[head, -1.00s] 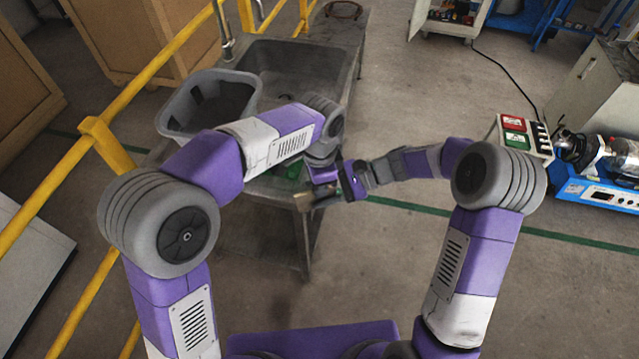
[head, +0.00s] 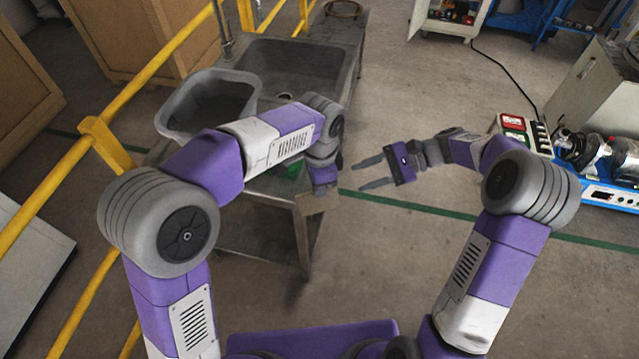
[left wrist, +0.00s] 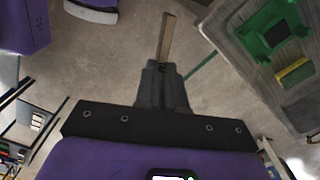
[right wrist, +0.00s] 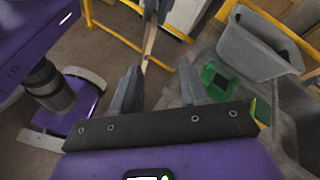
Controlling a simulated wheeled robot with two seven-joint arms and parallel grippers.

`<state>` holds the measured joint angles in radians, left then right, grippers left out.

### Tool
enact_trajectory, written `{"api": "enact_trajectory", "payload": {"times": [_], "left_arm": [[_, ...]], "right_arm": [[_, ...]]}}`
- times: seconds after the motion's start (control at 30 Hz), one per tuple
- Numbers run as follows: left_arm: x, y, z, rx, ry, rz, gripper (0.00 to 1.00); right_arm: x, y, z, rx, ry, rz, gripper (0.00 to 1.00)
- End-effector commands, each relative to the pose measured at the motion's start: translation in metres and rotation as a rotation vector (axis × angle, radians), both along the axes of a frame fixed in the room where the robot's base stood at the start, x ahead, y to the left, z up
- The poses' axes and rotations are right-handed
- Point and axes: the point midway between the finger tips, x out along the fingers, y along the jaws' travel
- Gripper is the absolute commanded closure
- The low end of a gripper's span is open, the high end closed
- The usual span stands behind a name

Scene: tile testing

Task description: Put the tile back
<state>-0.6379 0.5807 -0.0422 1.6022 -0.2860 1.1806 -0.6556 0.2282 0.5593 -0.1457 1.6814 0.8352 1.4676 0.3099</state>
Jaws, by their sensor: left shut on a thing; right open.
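The tile (head: 318,203) is a thin tan piece. In the left wrist view it shows edge-on as a narrow strip (left wrist: 166,38) standing out from the fingertips. My left gripper (left wrist: 164,68) is shut on one end of it, in the air near the front corner of the sink table. In the right wrist view the tile (right wrist: 150,45) hangs from the left fingers. My right gripper (head: 357,178) is open and empty, to the right of the tile and apart from it. A green holder (right wrist: 212,80) is on the table, partly hidden by my left arm in the head view.
The table (head: 250,205) carries a sink basin (head: 285,85) and a grey tub (head: 207,100). A yellow railing (head: 105,150) runs along the left. Equipment (head: 610,165) stands at the right. Floor between is free.

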Motion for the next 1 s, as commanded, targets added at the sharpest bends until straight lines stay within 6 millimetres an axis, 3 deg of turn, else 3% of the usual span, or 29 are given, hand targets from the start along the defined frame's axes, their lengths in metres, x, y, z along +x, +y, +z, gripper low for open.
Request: {"api": "enact_trajectory", "payload": {"times": [0.17,0.37,0.5,0.7,0.83,1.0], "left_arm": [[0.001,0.000,0.001,-0.001,-0.003,0.001,1.00],[0.001,0.000,0.001,-0.002,-0.004,0.001,1.00],[0.001,0.000,0.001,-0.003,-0.005,0.001,1.00],[0.001,0.000,0.001,-0.003,-0.005,0.001,1.00],[0.001,0.000,0.001,-0.003,-0.005,0.001,1.00],[0.001,0.000,0.001,-0.003,-0.005,0.001,1.00]], "right_arm": [[-0.006,0.004,-0.032,-0.070,0.019,0.004,0.56],[-0.035,0.017,-0.125,-0.293,0.028,0.045,0.56],[-0.071,0.021,-0.194,-0.477,-0.021,0.130,0.56],[-0.126,0.026,-0.269,-0.691,-0.196,0.304,0.56],[-0.154,0.033,-0.296,-0.766,-0.357,0.411,0.56],[-0.176,0.047,-0.309,-0.795,-0.549,0.494,0.56]]}}
